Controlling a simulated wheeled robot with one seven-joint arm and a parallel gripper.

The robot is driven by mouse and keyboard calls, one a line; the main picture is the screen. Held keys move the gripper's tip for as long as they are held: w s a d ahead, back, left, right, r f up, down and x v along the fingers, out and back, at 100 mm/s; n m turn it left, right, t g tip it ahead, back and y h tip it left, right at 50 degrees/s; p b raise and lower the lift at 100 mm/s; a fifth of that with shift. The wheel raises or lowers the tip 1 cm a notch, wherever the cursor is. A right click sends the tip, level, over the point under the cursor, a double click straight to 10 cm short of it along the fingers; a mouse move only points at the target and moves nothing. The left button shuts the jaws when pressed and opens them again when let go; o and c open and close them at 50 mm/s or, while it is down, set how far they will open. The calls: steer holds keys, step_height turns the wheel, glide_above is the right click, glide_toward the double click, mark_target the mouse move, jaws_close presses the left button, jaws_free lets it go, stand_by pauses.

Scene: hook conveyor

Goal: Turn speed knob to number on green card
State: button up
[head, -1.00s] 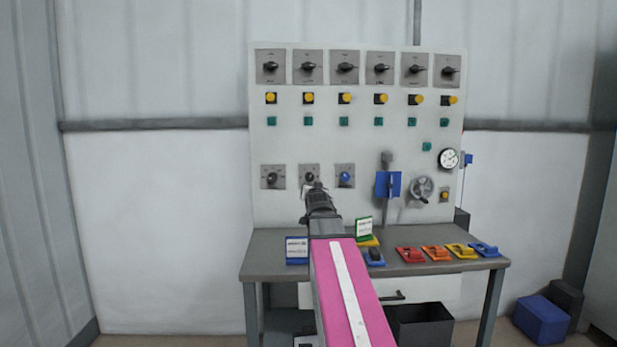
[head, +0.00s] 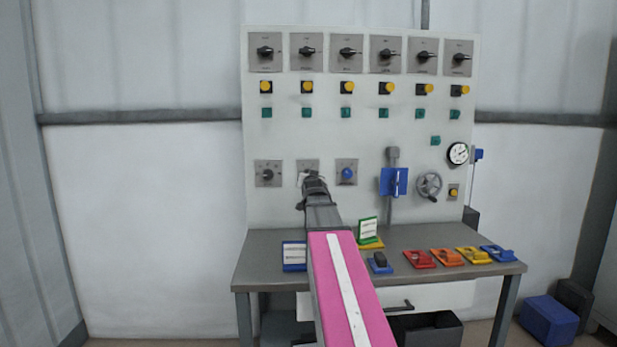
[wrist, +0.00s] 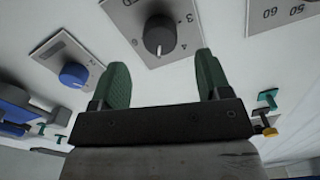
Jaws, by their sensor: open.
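A black knob (wrist: 159,35) on a grey plate with numbers, 3 and 4 among them, shows in the wrist view; its white mark lies by the 4. My gripper (wrist: 160,65) is open, with its green fingers on either side below the knob and apart from it. In the head view my gripper (head: 310,180) is in front of the middle plate (head: 307,164) of the lower row and hides its knob. The green card (head: 368,230) stands on the bench, white-faced; its writing is too small to read.
A blue knob (head: 347,173) is to the right of my gripper, and another dark knob (head: 267,174) to the left. A blue-framed card (head: 293,255), a valve wheel (head: 429,186) and several coloured blocks are near the bench (head: 262,237).

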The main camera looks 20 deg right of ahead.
steer(key=x, duration=0.5)
steer(key=shift+w, duration=0.25)
steer(key=c, duration=0.9)
steer(key=shift+c, duration=0.2)
steer(key=n, duration=0.5)
steer(key=shift+d+n, duration=0.1)
steer(key=shift+n, duration=0.2)
steer(key=n, duration=0.6)
